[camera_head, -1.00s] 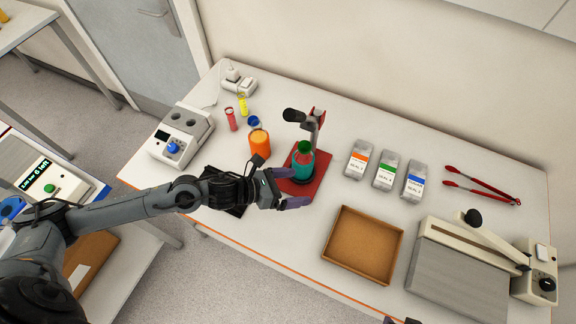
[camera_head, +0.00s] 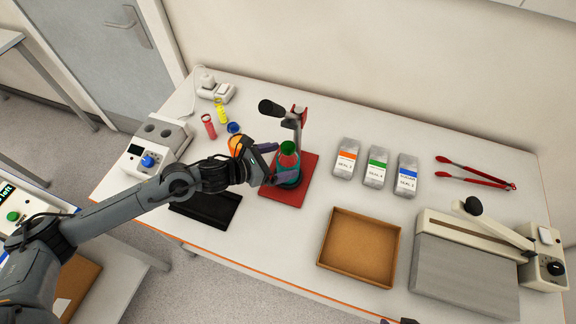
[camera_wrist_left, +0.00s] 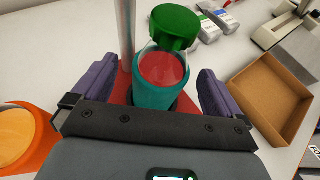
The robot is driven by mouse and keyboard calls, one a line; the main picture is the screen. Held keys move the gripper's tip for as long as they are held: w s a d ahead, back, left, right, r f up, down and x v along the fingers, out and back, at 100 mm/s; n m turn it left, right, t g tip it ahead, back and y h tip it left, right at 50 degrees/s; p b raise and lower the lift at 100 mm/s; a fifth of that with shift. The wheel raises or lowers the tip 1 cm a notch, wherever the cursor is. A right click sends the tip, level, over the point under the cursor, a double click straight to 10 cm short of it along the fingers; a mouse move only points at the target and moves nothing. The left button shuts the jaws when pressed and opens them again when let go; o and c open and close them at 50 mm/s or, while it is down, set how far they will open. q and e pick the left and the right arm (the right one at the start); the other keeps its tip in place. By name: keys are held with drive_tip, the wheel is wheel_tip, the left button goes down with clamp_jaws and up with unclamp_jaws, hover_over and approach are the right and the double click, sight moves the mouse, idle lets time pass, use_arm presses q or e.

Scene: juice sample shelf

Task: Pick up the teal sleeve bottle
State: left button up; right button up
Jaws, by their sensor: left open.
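The teal sleeve bottle (camera_head: 290,160) stands on the red base of a stand. In the left wrist view the bottle (camera_wrist_left: 160,92) shows a green cap, clear upper walls with red contents, and a teal sleeve below. My left gripper (camera_head: 273,166) is open at the bottle, reaching in from the left. In the left wrist view its purple fingers (camera_wrist_left: 160,85) are on either side of the bottle, with gaps showing between them and it. The gripper hides part of the sleeve in the head view.
The stand's post and dark head (camera_head: 272,108) rise close behind the bottle. An orange container (camera_head: 236,143) is partly hidden behind my gripper. A black tray (camera_head: 205,208) lies in front, a brown tray (camera_head: 330,262) to the right.

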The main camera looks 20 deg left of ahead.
sight(294, 158)
use_arm(q)
drive_tip(key=x, duration=0.3)
drive_tip(key=shift+w+d+f+p, duration=0.1)
drive_tip(key=shift+w+d+p, duration=0.1)
drive_tip(key=shift+d+p, duration=0.15)
drive_tip(key=shift+w+d+f, duration=0.3)
drive_tip(key=shift+w+d, duration=0.05)
drive_tip(key=shift+w, duration=0.15)
drive_tip(key=shift+c, duration=1)
drive_tip(key=c, duration=1.3)
drive_tip(key=shift+r, duration=0.15)
